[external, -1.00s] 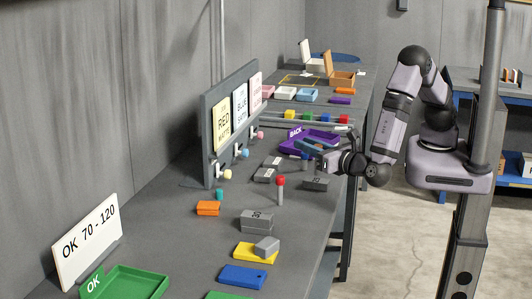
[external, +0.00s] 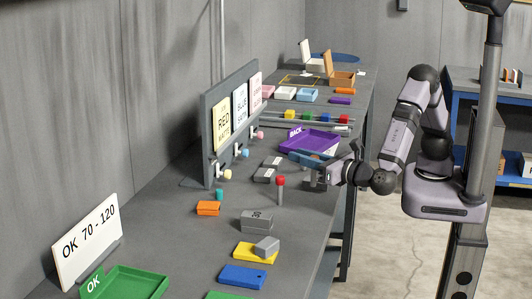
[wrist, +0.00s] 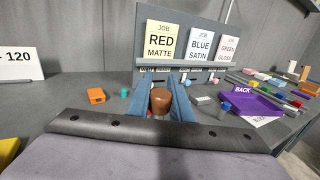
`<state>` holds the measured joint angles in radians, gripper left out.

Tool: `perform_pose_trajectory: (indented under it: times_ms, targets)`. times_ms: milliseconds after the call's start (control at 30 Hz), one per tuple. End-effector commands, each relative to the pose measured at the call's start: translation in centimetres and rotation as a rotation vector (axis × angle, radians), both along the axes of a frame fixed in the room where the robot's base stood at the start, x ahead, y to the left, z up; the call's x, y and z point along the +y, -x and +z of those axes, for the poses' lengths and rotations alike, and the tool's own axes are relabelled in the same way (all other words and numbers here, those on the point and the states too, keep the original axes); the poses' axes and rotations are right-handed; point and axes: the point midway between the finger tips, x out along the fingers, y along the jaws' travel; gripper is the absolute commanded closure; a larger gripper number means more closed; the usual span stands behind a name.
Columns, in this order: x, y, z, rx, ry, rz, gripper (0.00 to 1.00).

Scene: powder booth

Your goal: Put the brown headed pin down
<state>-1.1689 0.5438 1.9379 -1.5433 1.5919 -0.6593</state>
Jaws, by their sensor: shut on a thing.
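The brown headed pin (wrist: 160,100) is between my gripper's two blue fingers in the wrist view. Its round brown head shows; its lower part is hidden. My gripper (wrist: 161,97) is shut on it. In the external view my gripper (external: 308,160) is low over the right part of the bench, beside the purple BACK tray (external: 316,140). I cannot make out the pin in that view, or whether it touches the bench. The tray also shows at the right of the wrist view (wrist: 247,103).
A red-topped pin (external: 280,189) stands upright left of my gripper. Grey blocks (external: 256,220) lie nearby on the bench. An orange block (external: 208,208) and a teal cylinder (external: 219,194) lie before the job board (external: 213,150). A green tray (external: 135,280) is at the front.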

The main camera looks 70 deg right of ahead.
Motion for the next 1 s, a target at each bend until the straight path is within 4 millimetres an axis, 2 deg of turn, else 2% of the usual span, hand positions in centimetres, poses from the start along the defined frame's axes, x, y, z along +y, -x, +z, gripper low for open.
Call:
perform_pose_trajectory:
  times_ms: [67,300,400,500,700,1000]
  targets:
    - [2.5,-0.7,0.2,-0.005,-0.006,0.106,1.0]
    - [11.6,-1.8,4.1,-0.004,-0.001,0.477,1.0]
    - [15.2,-1.4,4.0,0.0,0.004,0.616,1.0]
    - [17.9,-0.9,3.5,0.001,0.005,0.72,1.0]
    - [20.3,-0.1,2.4,0.001,0.005,0.818,1.0]
    - [20.6,0.0,0.9,0.003,0.004,0.831,1.0]
